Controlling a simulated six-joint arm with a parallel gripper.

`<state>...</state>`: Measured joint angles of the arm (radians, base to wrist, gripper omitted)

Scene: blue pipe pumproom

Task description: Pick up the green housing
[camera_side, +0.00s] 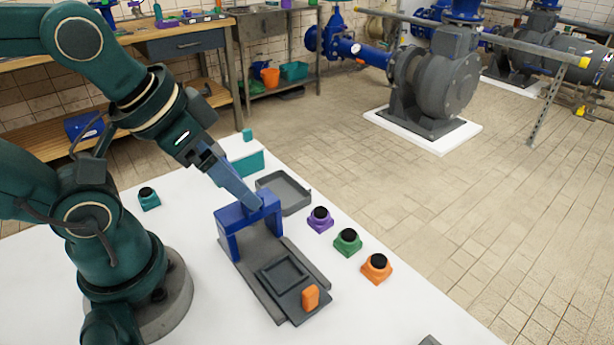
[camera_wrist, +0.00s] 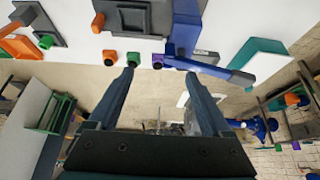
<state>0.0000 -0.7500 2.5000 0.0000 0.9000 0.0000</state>
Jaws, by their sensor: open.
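The green housing (camera_side: 348,241) is a small green block with a round black top. It stands upright on the white table between a purple housing (camera_side: 320,219) and an orange housing (camera_side: 377,268). In the wrist view the green housing (camera_wrist: 133,58) lies close to the tip of the left finger, with the purple housing (camera_wrist: 158,61) to its right. My gripper (camera_wrist: 160,72) is open, with nothing between its fingers. In the side view my gripper (camera_side: 248,196) is near the top of the blue arch, left of the green housing and apart from it.
A grey fixture with a blue arch (camera_side: 230,216) and an orange block (camera_side: 310,297) stands left of the housings. A grey tray (camera_side: 286,190) and a teal block (camera_side: 245,162) lie behind. A teal housing (camera_side: 149,198) stands at the left. The table's edge is close behind the housings.

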